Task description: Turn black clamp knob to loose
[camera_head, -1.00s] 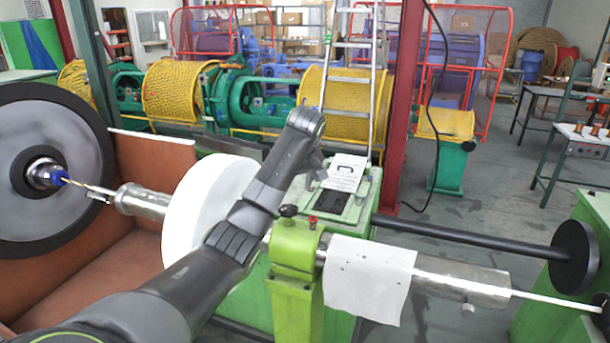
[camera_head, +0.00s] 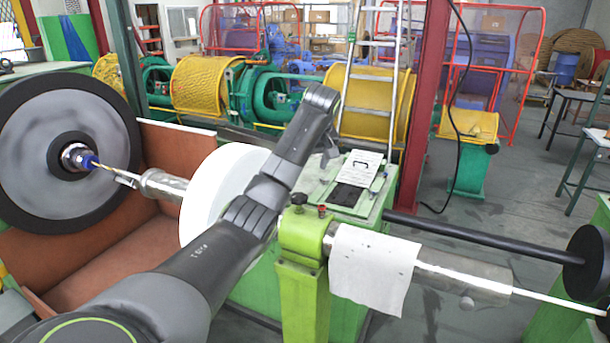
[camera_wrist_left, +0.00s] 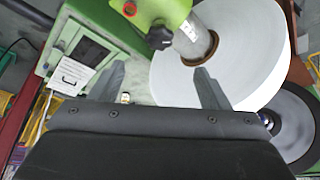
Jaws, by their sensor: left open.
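The black clamp knob (camera_head: 299,198) sits on top of the green clamp post (camera_head: 303,235), beside a small red knob (camera_head: 322,211). In the left wrist view the black knob (camera_wrist_left: 158,38) is dark and lobed, beyond the fingertips and next to the grey shaft. My left gripper (camera_head: 328,153) is above and behind the knob in the head view, apart from it. In the left wrist view its two fingers (camera_wrist_left: 160,78) are spread with nothing between them. My right gripper is not in view.
A large white roll (camera_head: 215,195) is on the shaft left of the post, partly behind my left arm. A white sheet (camera_head: 372,270) hangs over the shaft at right. A green cabinet (camera_head: 340,205) with a paper on it stands behind. A red column (camera_head: 424,120) rises beyond.

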